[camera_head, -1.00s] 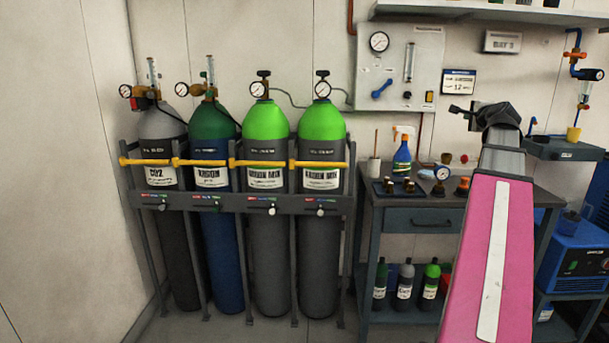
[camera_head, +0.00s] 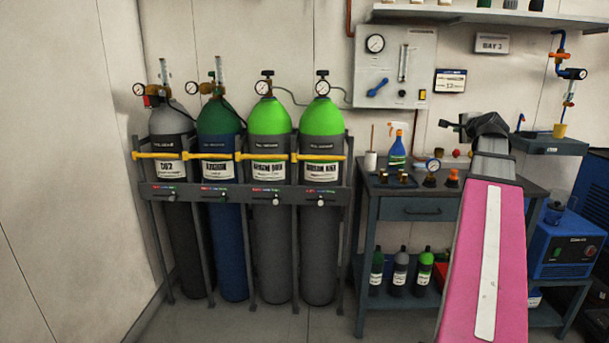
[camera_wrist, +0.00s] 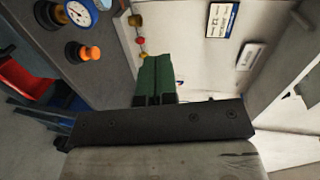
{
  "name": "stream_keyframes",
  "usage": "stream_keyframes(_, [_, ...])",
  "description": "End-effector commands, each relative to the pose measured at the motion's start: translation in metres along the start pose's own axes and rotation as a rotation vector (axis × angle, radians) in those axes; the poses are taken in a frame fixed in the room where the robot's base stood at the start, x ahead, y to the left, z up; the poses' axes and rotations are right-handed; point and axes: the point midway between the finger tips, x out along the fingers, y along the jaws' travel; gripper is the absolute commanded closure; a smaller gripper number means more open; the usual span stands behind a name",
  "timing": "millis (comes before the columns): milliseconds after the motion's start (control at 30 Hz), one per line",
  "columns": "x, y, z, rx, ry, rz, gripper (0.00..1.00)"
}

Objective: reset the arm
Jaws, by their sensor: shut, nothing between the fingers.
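My arm reaches up from the lower right of the head view, with a pink and white link. My gripper (camera_head: 446,124) is at its far end, pointing left above the workbench, small and dark there. In the wrist view the green fingers of my gripper (camera_wrist: 155,66) lie side by side, shut with nothing between them. They appear clear of the bench items and the wall.
The workbench (camera_head: 418,210) holds a pressure gauge (camera_head: 433,166), brass fittings, an orange knob (camera_wrist: 90,54) and a spray bottle (camera_head: 397,152). Several gas cylinders stand racked behind a yellow bar (camera_head: 235,156) on the left. A blue welder (camera_head: 566,246) stands right. A wall panel (camera_head: 393,62) hangs behind.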

Motion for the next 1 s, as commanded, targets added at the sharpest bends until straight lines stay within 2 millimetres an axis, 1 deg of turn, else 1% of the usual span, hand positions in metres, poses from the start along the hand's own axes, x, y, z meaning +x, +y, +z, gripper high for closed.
stream_keyframes(33, [0.004, 0.009, 0.007, -0.014, -0.010, 0.017, 1.00])
stream_keyframes(167, [0.015, 0.035, 0.025, -0.060, -0.037, 0.068, 1.00])
stream_keyframes(267, [0.024, 0.059, 0.042, -0.103, -0.065, 0.117, 1.00])
stream_keyframes(367, [0.034, 0.091, 0.065, -0.161, -0.104, 0.177, 1.00])
stream_keyframes(467, [0.043, 0.132, 0.095, -0.239, -0.159, 0.255, 1.00])
stream_keyframes(500, [0.047, 0.151, 0.108, -0.276, -0.185, 0.290, 1.00])
stream_keyframes(533, [0.049, 0.165, 0.118, -0.304, -0.204, 0.316, 1.00])
stream_keyframes(600, [0.052, 0.197, 0.142, -0.369, -0.253, 0.374, 1.00])
stream_keyframes(667, [0.053, 0.224, 0.161, -0.426, -0.297, 0.423, 1.00])
stream_keyframes(700, [0.052, 0.242, 0.174, -0.464, -0.327, 0.455, 1.00])
stream_keyframes(767, [0.051, 0.268, 0.193, -0.521, -0.374, 0.502, 1.00])
stream_keyframes(800, [0.049, 0.286, 0.206, -0.559, -0.406, 0.534, 1.00])
stream_keyframes(867, [0.044, 0.312, 0.224, -0.617, -0.456, 0.578, 1.00])
stream_keyframes(900, [0.040, 0.329, 0.236, -0.657, -0.489, 0.608, 1.00])
stream_keyframes(967, [0.034, 0.353, 0.253, -0.715, -0.541, 0.651, 1.00])
stream_keyframes(1000, [0.029, 0.370, 0.264, -0.755, -0.578, 0.680, 1.00])
